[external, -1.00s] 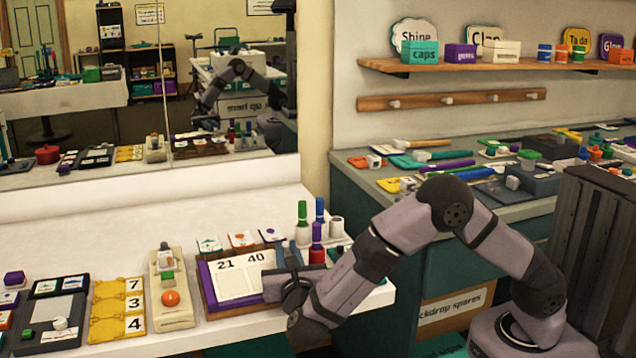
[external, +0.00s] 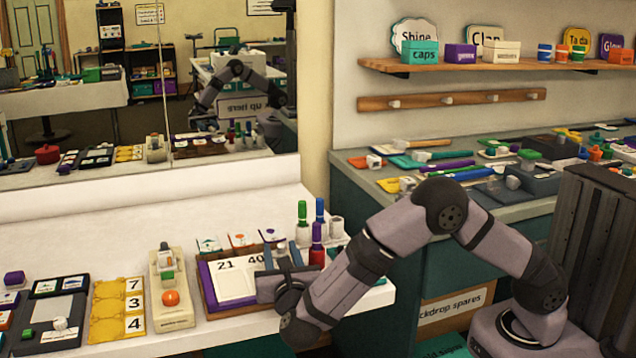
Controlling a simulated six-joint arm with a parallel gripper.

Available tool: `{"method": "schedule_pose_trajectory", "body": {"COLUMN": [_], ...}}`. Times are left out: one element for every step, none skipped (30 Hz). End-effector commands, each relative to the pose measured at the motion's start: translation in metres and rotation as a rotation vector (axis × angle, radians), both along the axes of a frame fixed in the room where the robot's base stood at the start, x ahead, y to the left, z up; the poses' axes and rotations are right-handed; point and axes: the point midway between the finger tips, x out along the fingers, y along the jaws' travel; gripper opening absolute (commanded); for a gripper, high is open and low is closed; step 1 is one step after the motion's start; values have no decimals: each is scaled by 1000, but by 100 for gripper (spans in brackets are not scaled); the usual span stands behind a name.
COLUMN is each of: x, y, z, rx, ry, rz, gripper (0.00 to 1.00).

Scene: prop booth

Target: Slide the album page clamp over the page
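The album (external: 205,283) lies open on the white counter, with a purple edge and a wooden border. Its pale page (external: 236,285) carries the numbers 21 and 40. My gripper (external: 262,287) is low over the right part of the page, reaching in from the right. A small pale knob on a dark piece (external: 282,248) shows just behind my gripper at the album's right edge; it may be the page clamp, but I cannot be sure. My gripper and wrist hide the album's lower right, and whether the fingers hold anything cannot be seen.
A rack of markers (external: 317,246) stands close behind my gripper. A beige device with an orange button (external: 170,298) and a yellow number board (external: 118,310) lie left of the album. The counter's front edge is close below. Picture cards stand behind the album.

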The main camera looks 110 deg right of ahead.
Motion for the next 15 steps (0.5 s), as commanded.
{"method": "schedule_pose_trajectory", "body": {"x": [0, 0, 0, 0, 0, 1, 2, 2, 3, 4, 5, 6, 6, 7, 8], "y": [0, 0, 2, 3, 4, 8, 10, 14, 19, 22, 27, 33, 37, 41, 46], "z": [0, 0, 0, 0, 0, 0, 0, -1, 0, 0, 0, 0, 0, 0, 0], "rx": [0, 0, 0, 0, 0, 0, 0, 1, 1, 0, 0, 0, 0, 0, 0], "ry": [0, 0, 0, 0, 0, 0, 0, 0, 0, 0, 0, 0, 0, -1, -1], "rz": [-1, -1, -1, -1, -1, -1, 0, 1, 2, 2, 2, 2, 2, 4, 3], "gripper": [34, 34, 34, 34, 34, 34, 34, 34, 34, 34, 34, 34, 34, 34, 34]}}
